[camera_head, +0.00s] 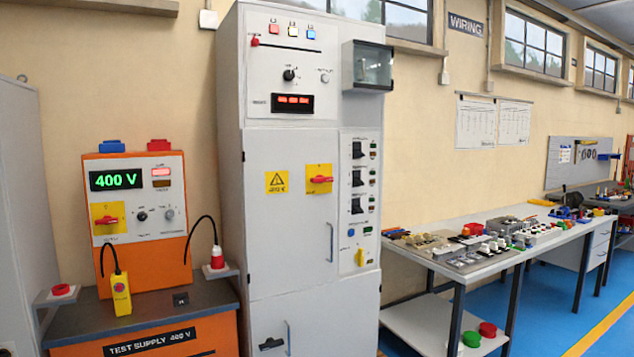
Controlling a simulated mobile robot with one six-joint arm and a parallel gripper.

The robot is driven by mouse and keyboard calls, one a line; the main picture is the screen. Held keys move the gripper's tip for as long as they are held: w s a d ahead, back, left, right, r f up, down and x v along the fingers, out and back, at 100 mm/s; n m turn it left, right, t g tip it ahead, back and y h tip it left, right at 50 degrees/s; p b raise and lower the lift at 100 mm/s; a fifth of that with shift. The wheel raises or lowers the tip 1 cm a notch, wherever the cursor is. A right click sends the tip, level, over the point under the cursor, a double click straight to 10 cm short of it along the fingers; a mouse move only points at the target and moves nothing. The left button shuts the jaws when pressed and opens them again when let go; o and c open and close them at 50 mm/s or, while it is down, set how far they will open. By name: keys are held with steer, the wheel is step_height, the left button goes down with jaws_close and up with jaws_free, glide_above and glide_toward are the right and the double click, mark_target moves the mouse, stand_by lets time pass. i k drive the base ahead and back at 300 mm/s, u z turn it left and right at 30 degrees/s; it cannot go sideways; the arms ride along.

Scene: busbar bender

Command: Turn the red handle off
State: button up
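Two red handles on yellow plates are in the head view. One red handle (320,179) is on the door of the tall grey cabinet (285,225) and lies about level. The other red handle (108,220) is on the front panel of the orange test supply (140,225) at the left, and it also lies about level. The supply's display (116,180) reads 400 V in green. The markings around both handles are too small to read. My gripper is not in view.
A yellow pendant box (121,294) hangs on a black cable in front of the supply. A red plug (217,257) stands on a side shelf. A workbench (455,272) with electrical parts stands right of the cabinet. Blue floor lies open at the right.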

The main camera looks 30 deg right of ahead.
mark_target(320, 178)
steer(key=z, duration=0.05)
steer(key=i, duration=0.95)
